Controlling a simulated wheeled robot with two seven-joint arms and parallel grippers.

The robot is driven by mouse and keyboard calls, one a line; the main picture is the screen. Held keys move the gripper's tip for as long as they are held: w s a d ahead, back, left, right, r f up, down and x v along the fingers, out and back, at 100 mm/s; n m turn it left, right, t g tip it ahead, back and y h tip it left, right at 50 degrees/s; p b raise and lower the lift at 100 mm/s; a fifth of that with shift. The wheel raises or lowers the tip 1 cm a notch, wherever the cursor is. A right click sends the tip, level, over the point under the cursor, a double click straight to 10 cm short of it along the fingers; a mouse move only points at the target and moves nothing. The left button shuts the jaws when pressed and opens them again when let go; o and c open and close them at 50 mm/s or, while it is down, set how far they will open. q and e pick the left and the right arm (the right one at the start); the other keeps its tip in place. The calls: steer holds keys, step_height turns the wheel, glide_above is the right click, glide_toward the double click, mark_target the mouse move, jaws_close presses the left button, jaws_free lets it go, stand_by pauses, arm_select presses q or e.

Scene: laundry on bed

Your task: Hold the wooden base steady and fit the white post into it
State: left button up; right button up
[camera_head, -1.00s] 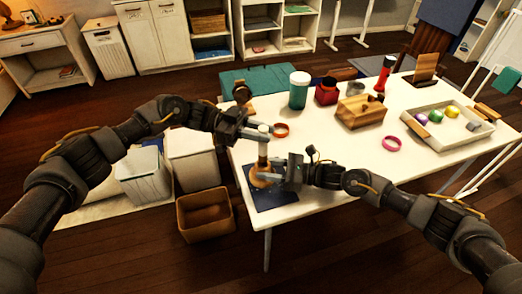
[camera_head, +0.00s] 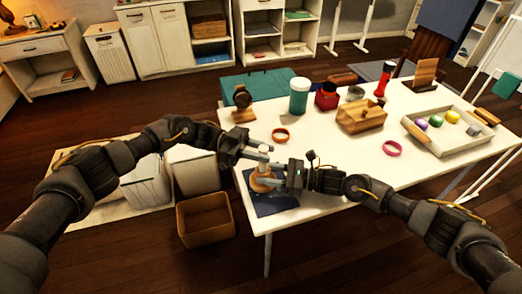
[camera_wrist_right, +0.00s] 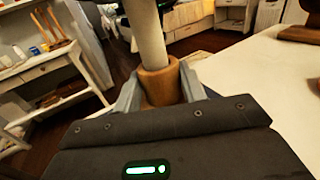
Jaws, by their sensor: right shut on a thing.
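The wooden base (camera_head: 261,185) stands on a dark blue mat (camera_head: 277,204) at the near left corner of the table. My right gripper (camera_head: 264,178) is shut on it from the right; the wrist view shows both fingers around its wooden collar (camera_wrist_right: 160,85). The white post (camera_head: 263,150) stands upright over the base, and its lower end goes into the collar in the wrist view (camera_wrist_right: 147,38). How deep it sits is hidden. My left gripper (camera_head: 264,147) is at the post's top, with its fingers apart on either side of it.
An orange ring (camera_head: 281,135) and a watch stand (camera_head: 242,104) lie behind. A green jar (camera_head: 299,96), a wooden caddy (camera_head: 361,115), a pink ring (camera_head: 392,148) and a tray (camera_head: 455,150) are farther off. The table's front right is clear. A brown bin (camera_head: 205,219) stands on the floor.

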arm_select(q)
steer(key=o, duration=0.3)
steer(key=shift+o, duration=0.2)
steer(key=shift+w+a+r, duration=0.1)
steer(key=shift+a+r, duration=0.05)
steer(key=v, duration=1.1)
steer(key=shift+a, duration=0.35)
arm_select(e)
steer(key=o, duration=1.1)
